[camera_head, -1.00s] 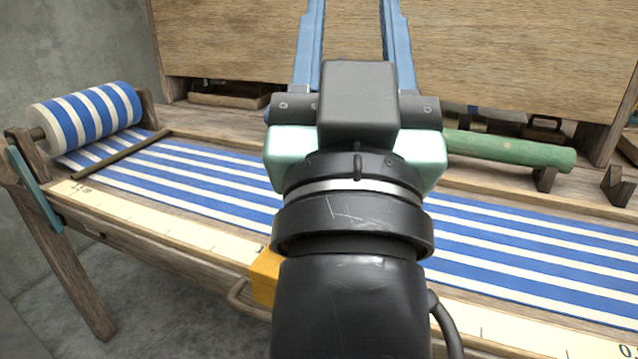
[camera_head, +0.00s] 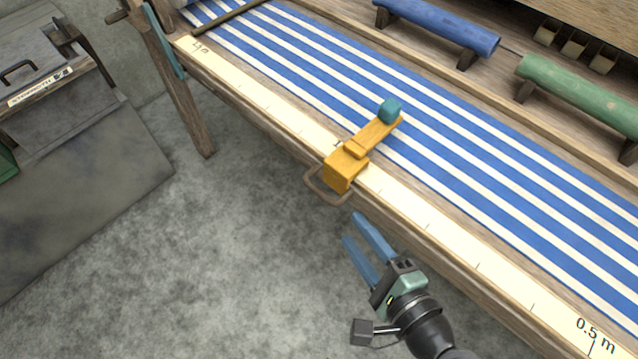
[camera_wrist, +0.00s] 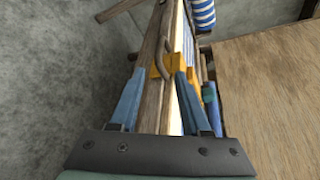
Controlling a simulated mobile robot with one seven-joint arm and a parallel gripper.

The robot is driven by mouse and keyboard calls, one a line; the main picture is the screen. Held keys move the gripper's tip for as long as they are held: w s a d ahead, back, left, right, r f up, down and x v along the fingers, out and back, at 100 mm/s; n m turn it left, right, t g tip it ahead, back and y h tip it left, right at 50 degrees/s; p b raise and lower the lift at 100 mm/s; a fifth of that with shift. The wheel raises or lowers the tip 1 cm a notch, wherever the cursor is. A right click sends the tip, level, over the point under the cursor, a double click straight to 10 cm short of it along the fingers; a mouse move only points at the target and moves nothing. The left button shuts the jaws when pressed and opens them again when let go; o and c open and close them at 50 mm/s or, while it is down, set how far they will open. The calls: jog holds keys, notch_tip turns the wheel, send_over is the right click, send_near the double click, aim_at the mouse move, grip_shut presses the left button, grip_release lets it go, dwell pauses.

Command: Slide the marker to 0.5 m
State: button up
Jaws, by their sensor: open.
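The yellow marker (camera_head: 346,170) sits on the cream ruler strip along the loom's front edge, its arm reaching over the striped cloth to a teal block (camera_head: 390,109). A brown loop handle (camera_head: 326,188) sticks out from its front. The "0.5 m" label (camera_head: 596,335) is at the far lower right of the ruler (camera_head: 440,232). My gripper (camera_head: 353,228) is open and empty, with blue fingers, apart from the marker and in front of the loom edge. In the wrist view, the marker (camera_wrist: 157,72) and its handle (camera_wrist: 165,56) appear beyond and between the fingertips.
Blue-and-white striped cloth (camera_head: 470,150) covers the loom bed. A blue roll (camera_head: 440,24) and a green roll (camera_head: 580,90) rest on supports behind it. A grey chest (camera_head: 60,100) stands at the left. The floor (camera_head: 230,250) in front of the loom is clear.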

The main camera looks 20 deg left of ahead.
aim_at(325, 200)
jog(key=shift+m+y, duration=0.4)
jog(key=shift+m, duration=0.2)
jog(key=x, duration=0.6)
jog(key=b+x, duration=0.1)
jog(key=x, duration=0.5)
jog(key=shift+s+a+f, duration=0.15)
jog(key=shift+s+a, duration=0.05)
jog(key=shift+a, duration=0.1)
grip_shut()
dwell(0.4)
